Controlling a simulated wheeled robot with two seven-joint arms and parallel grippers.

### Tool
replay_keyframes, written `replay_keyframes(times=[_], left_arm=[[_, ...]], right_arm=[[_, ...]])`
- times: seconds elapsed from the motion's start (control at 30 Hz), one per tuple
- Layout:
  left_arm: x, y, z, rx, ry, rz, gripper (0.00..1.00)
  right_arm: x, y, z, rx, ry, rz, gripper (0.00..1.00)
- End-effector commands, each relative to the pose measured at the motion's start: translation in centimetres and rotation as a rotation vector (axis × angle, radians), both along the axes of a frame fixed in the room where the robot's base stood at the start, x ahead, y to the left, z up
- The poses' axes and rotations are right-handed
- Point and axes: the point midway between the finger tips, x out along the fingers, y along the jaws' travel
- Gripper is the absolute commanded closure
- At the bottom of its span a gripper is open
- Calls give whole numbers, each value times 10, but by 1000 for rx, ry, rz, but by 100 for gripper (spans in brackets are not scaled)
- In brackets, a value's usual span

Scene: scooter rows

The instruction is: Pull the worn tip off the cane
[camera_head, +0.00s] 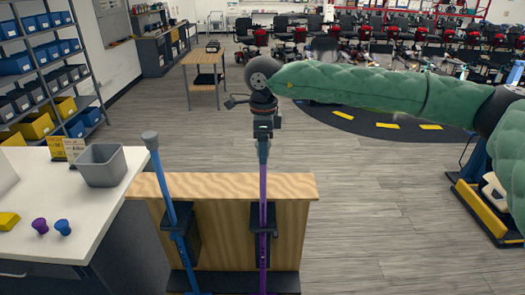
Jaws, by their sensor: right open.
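A wooden stand (225,187) holds two canes upright in dark clamps. The blue cane (165,190) on the left leans slightly and has a grey tip (150,139) on its upper end. The purple cane (263,215) stands to its right, and its upper end is hidden by my right gripper (263,134). That gripper points down at the top of the purple cane, open, with its fingers around or just in front of the cane's end; I cannot tell whether they touch it. My left gripper is not in view.
A white table (90,215) at left carries a grey bin (101,166), small yellow signs (66,149), and a purple (40,226) and a blue (62,227) small piece. Shelves (42,70) stand behind it.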

Motion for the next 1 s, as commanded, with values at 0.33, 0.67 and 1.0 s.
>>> replay_keyframes(times=[0.33, 0.67, 1.0], left_arm=[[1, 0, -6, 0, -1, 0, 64], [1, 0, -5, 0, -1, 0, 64], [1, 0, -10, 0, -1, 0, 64]], right_arm=[[0, 0, 0, 0, 0, 0, 37], [0, 0, 0, 0, 0, 0, 37], [0, 0, -1, 0, 0, 0, 37]])
